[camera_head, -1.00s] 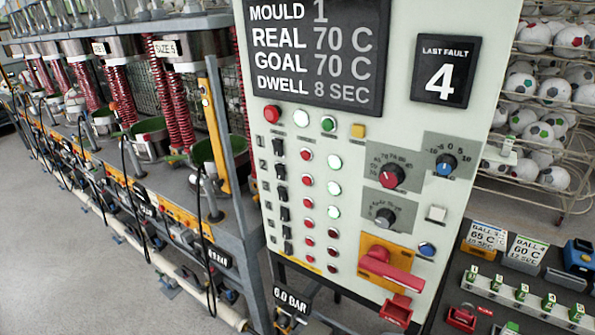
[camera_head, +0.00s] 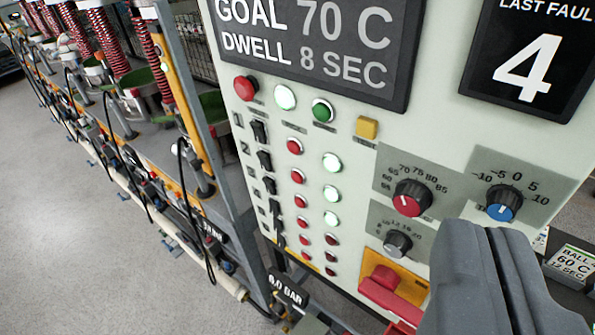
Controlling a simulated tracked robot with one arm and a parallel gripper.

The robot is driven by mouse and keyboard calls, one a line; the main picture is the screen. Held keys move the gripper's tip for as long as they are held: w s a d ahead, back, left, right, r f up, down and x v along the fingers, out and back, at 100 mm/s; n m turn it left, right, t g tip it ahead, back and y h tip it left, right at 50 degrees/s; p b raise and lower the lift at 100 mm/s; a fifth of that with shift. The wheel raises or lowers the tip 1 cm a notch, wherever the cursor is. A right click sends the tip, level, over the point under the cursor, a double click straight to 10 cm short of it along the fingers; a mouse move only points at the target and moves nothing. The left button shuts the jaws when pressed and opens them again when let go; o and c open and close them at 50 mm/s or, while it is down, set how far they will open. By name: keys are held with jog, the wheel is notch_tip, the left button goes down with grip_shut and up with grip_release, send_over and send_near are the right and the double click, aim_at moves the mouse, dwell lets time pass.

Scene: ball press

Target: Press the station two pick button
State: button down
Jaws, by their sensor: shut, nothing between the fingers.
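The pale control panel (camera_head: 440,110) shows numbered rows. Row two has a black switch (camera_head: 265,160), a red round button (camera_head: 298,176) and a lit whitish-green round button (camera_head: 331,192), left to right. No readable label says which of them is the pick button. My gripper (camera_head: 480,230) is at the lower right, its grey fingers shut together and empty. In the picture it lies to the right of and below the row two controls, over the panel's lower right part. Whether it touches the panel cannot be told.
The red main handle (camera_head: 380,288) on a yellow plate sits left of my gripper. Above are the temperature dial (camera_head: 409,198) and the blue dial (camera_head: 503,205). A row of presses (camera_head: 140,90) stands at the left. Grey floor (camera_head: 70,230) is clear at the lower left.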

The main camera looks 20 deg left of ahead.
aim_at(297, 177)
jog(key=w+a+f+n+g+p, duration=0.25)
jog(key=w+a+f+p, duration=0.35)
jog(key=w+a+f, duration=0.65)
jog(key=w+a+f+g+p, duration=0.1)
jog(key=w+a+f+p, duration=0.1)
jog(key=a+f, duration=0.2)
jog(key=w+a+f+n+g+p, duration=0.1)
jog(key=a+f, duration=0.4)
jog(key=f, duration=0.5)
jog(key=shift+w+g+p, duration=0.4)
jog(key=shift+w+g, duration=0.05)
jog(key=shift+g, duration=0.3)
jog(key=shift+f, duration=0.1)
jog(key=w+d+p, duration=0.3)
jog(key=w+p, duration=0.1)
jog(key=w, duration=0.4)
jog(key=shift+w, duration=0.15)
